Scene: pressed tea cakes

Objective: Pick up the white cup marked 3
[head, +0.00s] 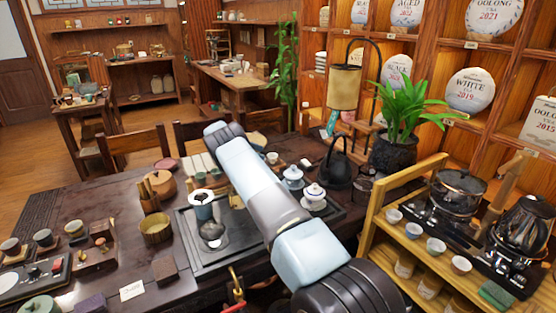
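Several small white cups stand in a row on the top of the wooden shelf rack at the right: a far cup (394,215), a second cup (413,230), a third cup (436,246) and a near cup (461,265). Any numbers on them are too small to read, so I cannot tell which is marked 3. My arm reaches from the bottom middle up and left across the dark table (120,215). The arm lies to the left of these cups and apart from them. I cannot make out my gripper's fingers.
A pot (458,190) and a black kettle (524,230) stand right of the cups. A potted plant (392,155) and a lamp (344,87) stand behind. Lidded white bowls (314,197) and a dark tray (197,262) are on the table. Chairs stand beyond it.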

